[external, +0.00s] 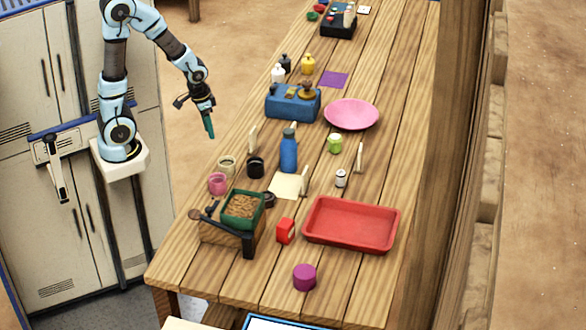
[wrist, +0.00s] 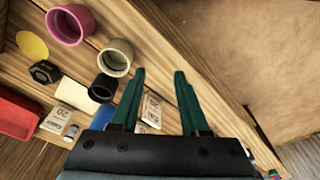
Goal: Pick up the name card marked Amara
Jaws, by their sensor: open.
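Several small pale cards stand on the wooden table. In the external view one card (external: 253,140) is behind the black mug, another card (external: 304,181) is near the blue bottle, and a third card (external: 359,157) is right of the green can. The wrist view shows a card (wrist: 152,109) between my fingers' lines of sight and another (wrist: 75,121) to the left. Their marks are too small to read, so I cannot tell which says Amara. My gripper (external: 209,128) is open and empty, above the table's left edge; its green fingers show in the wrist view (wrist: 160,71).
A pink mug (external: 217,183), beige mug (external: 227,165) and black mug (external: 256,167) stand near the left edge. A blue bottle (external: 289,152), red tray (external: 350,243), blue box (external: 293,107) and pink plate (external: 351,113) are farther right. A wooden balance box (external: 228,232) stands in front.

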